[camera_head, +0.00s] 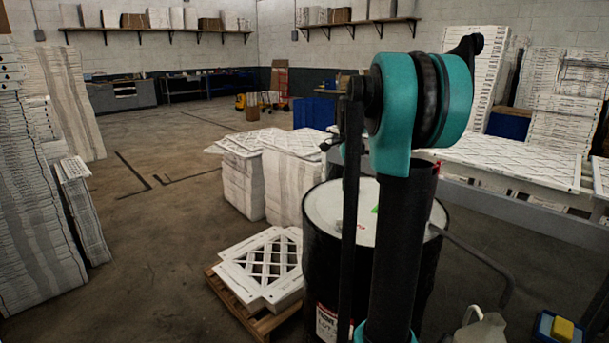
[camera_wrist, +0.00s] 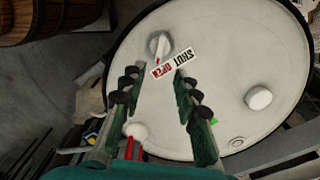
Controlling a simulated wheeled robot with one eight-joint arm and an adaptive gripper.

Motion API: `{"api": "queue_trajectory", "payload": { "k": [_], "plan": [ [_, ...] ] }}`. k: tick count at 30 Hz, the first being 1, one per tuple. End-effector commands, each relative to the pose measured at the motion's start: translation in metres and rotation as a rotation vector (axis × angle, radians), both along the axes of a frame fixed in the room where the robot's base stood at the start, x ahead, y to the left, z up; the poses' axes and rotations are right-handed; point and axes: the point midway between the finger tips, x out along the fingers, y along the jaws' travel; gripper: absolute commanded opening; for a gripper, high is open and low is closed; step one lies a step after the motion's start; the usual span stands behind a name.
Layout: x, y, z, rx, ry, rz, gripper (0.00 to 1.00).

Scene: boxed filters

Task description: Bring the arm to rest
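My gripper (camera_wrist: 156,84) is open in the wrist view, its two green fingers with black pads spread apart. Nothing is held between them. Below the fingers is the white top of a black drum (camera_wrist: 215,60). A small label reading "SHUT OPEN" (camera_wrist: 172,65) lies just beyond the fingertips, and a pale knob (camera_wrist: 159,46) with a red mark is beside it. In the head view my teal and black arm stands in front of the drum (camera_head: 330,215) and covers part of it. I cannot make out the fingers clearly there.
Stacked boxed filters (camera_head: 35,180) stand at the left. A pallet (camera_head: 240,315) with lattice-faced filters (camera_head: 262,262) is left of the drum. A filter-covered table (camera_head: 500,155) stands behind at the right. Open floor (camera_head: 150,230) lies at centre left.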

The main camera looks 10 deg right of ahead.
Motion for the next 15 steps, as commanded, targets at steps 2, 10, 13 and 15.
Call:
{"api": "queue_trajectory", "payload": {
  "k": [2,10,13,15],
  "plan": [
    [-0.006,0.005,-0.006,-0.002,-0.01,0.047,0.31],
    [-0.08,0.051,-0.074,-0.055,-0.119,0.617,0.31],
    [-0.118,0.069,-0.106,-0.098,-0.165,0.883,0.31],
    [-0.147,0.08,-0.129,-0.135,-0.194,1.067,0.31]
  ]
}}
